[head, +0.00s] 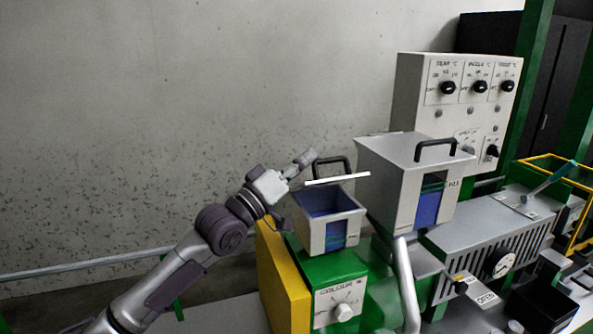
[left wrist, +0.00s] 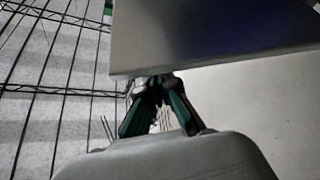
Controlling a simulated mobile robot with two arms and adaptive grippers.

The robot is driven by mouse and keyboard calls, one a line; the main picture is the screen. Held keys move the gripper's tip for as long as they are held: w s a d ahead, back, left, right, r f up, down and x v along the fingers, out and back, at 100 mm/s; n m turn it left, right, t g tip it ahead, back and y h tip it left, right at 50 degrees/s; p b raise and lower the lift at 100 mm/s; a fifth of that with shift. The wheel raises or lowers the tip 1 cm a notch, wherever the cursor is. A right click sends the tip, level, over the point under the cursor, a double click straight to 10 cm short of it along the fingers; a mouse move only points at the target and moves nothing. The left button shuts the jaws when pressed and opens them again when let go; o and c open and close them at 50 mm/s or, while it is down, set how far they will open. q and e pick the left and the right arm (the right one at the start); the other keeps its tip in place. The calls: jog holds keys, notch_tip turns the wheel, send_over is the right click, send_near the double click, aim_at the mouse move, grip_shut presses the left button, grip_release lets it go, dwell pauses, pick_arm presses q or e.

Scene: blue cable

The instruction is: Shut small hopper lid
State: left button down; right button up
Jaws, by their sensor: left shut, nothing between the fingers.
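The small hopper (head: 341,233) is a pale box with a blue inside and a blue front window. Its lid (head: 337,179) is open, seen nearly edge-on as a white strip above the back of the opening, with a black handle (head: 330,166) on its upper side. My left gripper (head: 304,160) is shut and empty, just left of the handle at the lid's far side. In the left wrist view, the shut fingers (left wrist: 158,88) are close to the edge of a grey panel (left wrist: 200,38), perhaps the lid; I cannot tell if they touch. My right gripper is out of view.
A larger hopper (head: 400,190) with a closed lid and black handle stands close on the right. A control box (head: 415,95) with dials is behind it. A green dial box (head: 325,272) and yellow panel (head: 285,285) are below. The wall side on the left is free.

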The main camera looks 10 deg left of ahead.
aim_at(301, 184)
pick_arm(q)
jog(key=s+f+m+h+b, duration=0.1)
jog(key=m+b, duration=0.1)
jog(key=d+f+m+g+h+b, duration=0.1)
jog(key=m, duration=0.1)
jog(key=shift+s+d+f+b, duration=0.1)
jog(key=shift+s+f+b, duration=0.25)
jog(key=shift+f+b, duration=0.05)
jog(key=m+h+b, duration=0.1)
jog(key=s+f+m+g+h+b, duration=0.1)
jog(key=m, duration=0.1)
jog(key=d+f+m+g+h+b, duration=0.1)
jog(key=m, duration=0.1)
jog(key=shift+s+f, duration=0.2)
jog(key=shift+s, duration=0.1)
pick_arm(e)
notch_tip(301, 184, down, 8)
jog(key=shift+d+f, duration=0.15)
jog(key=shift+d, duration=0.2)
pick_arm(q)
jog(key=shift+m, duration=0.3)
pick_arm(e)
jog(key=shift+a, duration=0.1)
